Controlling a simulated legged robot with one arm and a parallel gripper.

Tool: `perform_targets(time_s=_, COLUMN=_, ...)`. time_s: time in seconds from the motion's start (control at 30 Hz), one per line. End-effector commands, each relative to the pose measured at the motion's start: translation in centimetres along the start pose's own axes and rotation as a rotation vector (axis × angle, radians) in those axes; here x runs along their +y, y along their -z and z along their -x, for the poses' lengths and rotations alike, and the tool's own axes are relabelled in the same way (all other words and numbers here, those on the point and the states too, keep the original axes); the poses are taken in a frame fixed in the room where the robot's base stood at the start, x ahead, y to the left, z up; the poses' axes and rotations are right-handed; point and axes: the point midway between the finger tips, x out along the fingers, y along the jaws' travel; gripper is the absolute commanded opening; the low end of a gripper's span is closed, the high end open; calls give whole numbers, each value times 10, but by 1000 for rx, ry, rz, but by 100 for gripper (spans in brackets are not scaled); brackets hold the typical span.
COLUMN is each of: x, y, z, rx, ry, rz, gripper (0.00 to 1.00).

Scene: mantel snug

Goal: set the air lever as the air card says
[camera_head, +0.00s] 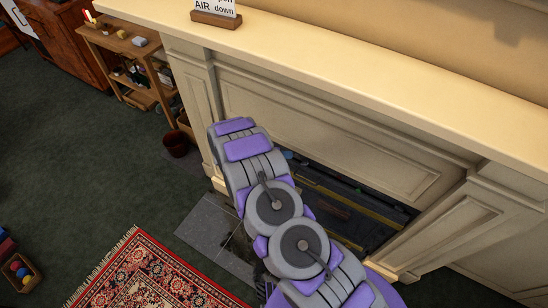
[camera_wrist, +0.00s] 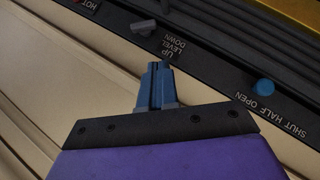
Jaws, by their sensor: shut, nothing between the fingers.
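The air card (camera_head: 215,7) stands in a wooden holder on the mantel, cut off by the top edge; "AIR" and "down" are readable. In the wrist view a dark grey lever (camera_wrist: 143,27) sticks out from the dark panel, beside the labels UP, LEVEL and DOWN; I cannot tell surely which label it points to. My gripper (camera_wrist: 155,66) has blue fingers closed together, empty, just below these labels and apart from the lever in the picture. In the head view my arm hides the gripper and much of the hearth.
A blue knob (camera_wrist: 263,87) sits by the labels SHUT, HALF and OPEN. A red mark by HOT is at the top left. The mantel shelf (camera_head: 330,60) overhangs the fireplace. A wooden shelf unit (camera_head: 125,60), bin (camera_head: 176,143) and rug (camera_head: 140,275) lie left.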

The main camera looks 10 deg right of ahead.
Motion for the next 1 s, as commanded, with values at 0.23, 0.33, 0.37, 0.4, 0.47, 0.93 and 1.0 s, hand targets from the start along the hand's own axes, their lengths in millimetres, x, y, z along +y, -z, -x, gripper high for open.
perform_targets(time_s=0.23, x=-4, y=-19, z=-30, rx=3, ry=-10, rz=7, gripper=0)
perform_targets(time_s=0.33, x=-6, y=-26, z=-34, rx=5, ry=-12, rz=8, gripper=0)
perform_targets(time_s=0.37, x=-7, y=-27, z=-35, rx=6, ry=-12, rz=8, gripper=0)
perform_targets(time_s=0.4, x=-7, y=-28, z=-35, rx=6, ry=-12, rz=7, gripper=0)
perform_targets(time_s=0.47, x=-7, y=-30, z=-37, rx=6, ry=-11, rz=5, gripper=0)
perform_targets(time_s=0.93, x=-3, y=-33, z=-46, rx=2, ry=-5, rz=2, gripper=0)
perform_targets(time_s=1.0, x=-6, y=-36, z=-49, rx=1, ry=-9, rz=4, gripper=0)
